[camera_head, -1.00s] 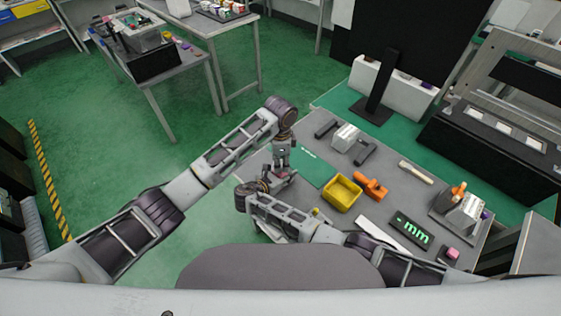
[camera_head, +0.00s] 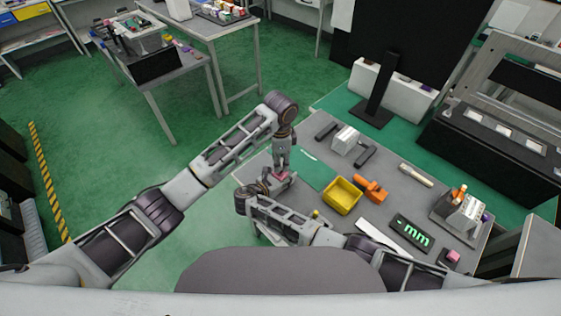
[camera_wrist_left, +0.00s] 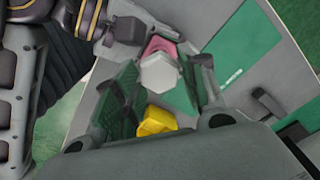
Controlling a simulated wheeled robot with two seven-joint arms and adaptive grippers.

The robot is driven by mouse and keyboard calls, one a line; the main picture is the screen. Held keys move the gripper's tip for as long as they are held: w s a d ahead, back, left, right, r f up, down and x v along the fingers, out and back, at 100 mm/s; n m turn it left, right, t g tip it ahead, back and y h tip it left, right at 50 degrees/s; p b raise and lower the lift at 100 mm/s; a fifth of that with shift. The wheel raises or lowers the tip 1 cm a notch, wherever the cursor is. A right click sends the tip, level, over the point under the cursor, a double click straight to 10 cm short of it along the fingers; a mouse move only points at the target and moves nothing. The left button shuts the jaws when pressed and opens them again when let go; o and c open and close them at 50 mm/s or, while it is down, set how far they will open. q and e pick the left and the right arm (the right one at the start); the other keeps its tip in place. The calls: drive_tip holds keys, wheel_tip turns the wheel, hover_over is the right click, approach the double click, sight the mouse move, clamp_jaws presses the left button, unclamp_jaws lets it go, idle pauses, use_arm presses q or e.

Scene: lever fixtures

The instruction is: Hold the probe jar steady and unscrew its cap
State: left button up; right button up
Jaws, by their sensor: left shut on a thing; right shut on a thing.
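The probe jar shows as a small pink body (camera_head: 282,176) at the near left part of the grey table, mostly hidden by my grippers. In the left wrist view a pale hexagonal cap (camera_wrist_left: 166,77) sits in front of the pink jar body (camera_wrist_left: 160,46). My left gripper (camera_head: 282,168) points down from above and is shut on the cap, its green-padded fingers on either side of it (camera_wrist_left: 165,85). My right gripper (camera_head: 272,182) comes in low from the side and is shut on the jar. Its exact contact is hidden.
A yellow bin (camera_head: 342,195) and an orange fixture (camera_head: 371,189) stand just right of the jar. A grey-white block (camera_head: 345,140) between dark bars is farther back. A black "mm" display (camera_head: 411,231) and a white strip (camera_head: 381,236) lie at the near right.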

idle(0.3)
drive_tip(key=o, duration=1.2)
drive_tip(key=shift+v, duration=4.3)
drive_tip(key=shift+w+f, duration=0.1)
drive_tip(key=shift+f, duration=0.15)
drive_tip(key=shift+r+x, duration=0.2)
drive_tip(key=shift+x, duration=3.85)
drive_tip(key=shift+d, duration=0.1)
